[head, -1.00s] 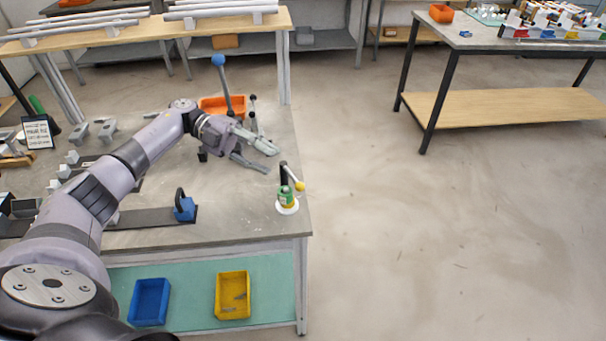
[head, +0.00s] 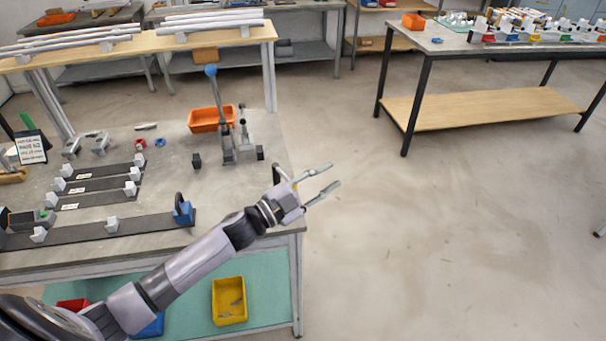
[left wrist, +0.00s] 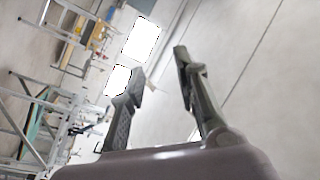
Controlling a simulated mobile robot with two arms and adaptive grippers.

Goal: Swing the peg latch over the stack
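My left gripper (head: 334,175) is open and empty. Its fingers point right, past the bench's right edge and over the floor. The peg latch (head: 276,172) stands at the bench's right edge. Its dark post shows just behind my left wrist, and a speck of its yellow knob shows beside the gripper body. The stack at the latch is hidden behind my gripper and wrist. I cannot tell whether the gripper touches the latch. In the left wrist view the two fingers (left wrist: 158,65) are spread with nothing between them. My right gripper is in neither view.
A tall lever with a blue ball (head: 211,70) stands on the bench near an orange bin (head: 209,119). A blue block (head: 183,212) sits on a dark rail. Open floor lies right of the bench, with another table (head: 455,45) beyond.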

